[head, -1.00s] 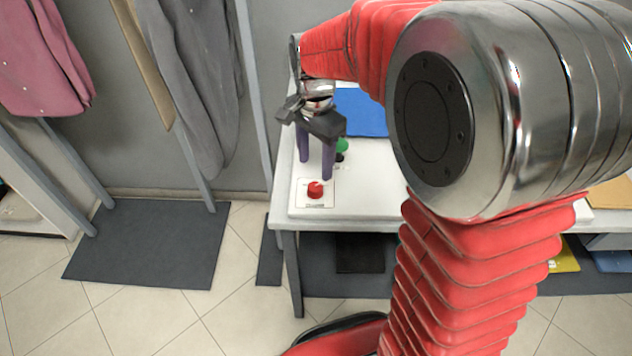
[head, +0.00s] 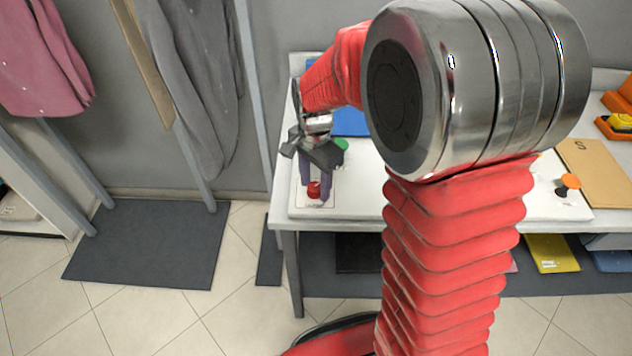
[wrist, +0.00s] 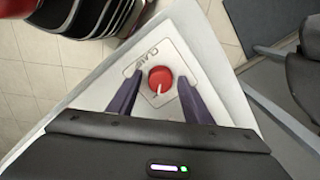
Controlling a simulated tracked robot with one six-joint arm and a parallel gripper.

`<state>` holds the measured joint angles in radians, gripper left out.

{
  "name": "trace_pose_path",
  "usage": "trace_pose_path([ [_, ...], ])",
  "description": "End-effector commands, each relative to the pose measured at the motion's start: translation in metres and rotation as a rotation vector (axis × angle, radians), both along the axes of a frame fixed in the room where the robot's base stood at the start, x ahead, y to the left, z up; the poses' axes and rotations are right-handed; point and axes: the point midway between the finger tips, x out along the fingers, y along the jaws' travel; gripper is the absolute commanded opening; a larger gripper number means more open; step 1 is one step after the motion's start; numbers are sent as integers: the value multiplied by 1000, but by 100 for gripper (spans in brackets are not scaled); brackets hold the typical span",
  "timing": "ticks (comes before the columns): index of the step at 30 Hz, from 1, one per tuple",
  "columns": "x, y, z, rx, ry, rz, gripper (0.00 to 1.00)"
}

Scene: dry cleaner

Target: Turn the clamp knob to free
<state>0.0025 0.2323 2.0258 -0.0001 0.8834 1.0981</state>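The red round clamp knob (head: 313,189) stands on a pale square label plate on the white table top near its front left corner. In the wrist view the knob (wrist: 161,75) shows a white pointer mark on its lower part, by printed lettering that I cannot read surely. My gripper (head: 315,182) points down over the knob. Its two purple fingers are open, one on each side of the knob, with visible gaps in the wrist view. I cannot tell how far the fingertips are above the plate.
A green knob (head: 341,144) sits just behind my gripper. A blue sheet (head: 351,123) lies farther back. An orange and black knob (head: 568,185) and a brown folder (head: 598,172) are at the right of the white table (head: 360,195). Grey clothes (head: 190,80) hang at left.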

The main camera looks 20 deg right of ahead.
Motion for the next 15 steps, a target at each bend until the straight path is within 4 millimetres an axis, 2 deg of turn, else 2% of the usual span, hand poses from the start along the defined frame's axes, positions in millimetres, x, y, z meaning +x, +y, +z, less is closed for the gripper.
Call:
trace_pose_path([
  [2, 0, 0, 0, 0, 0, 0, 40],
  [15, 0, 0, 0, 0, 0, 1, 9],
])
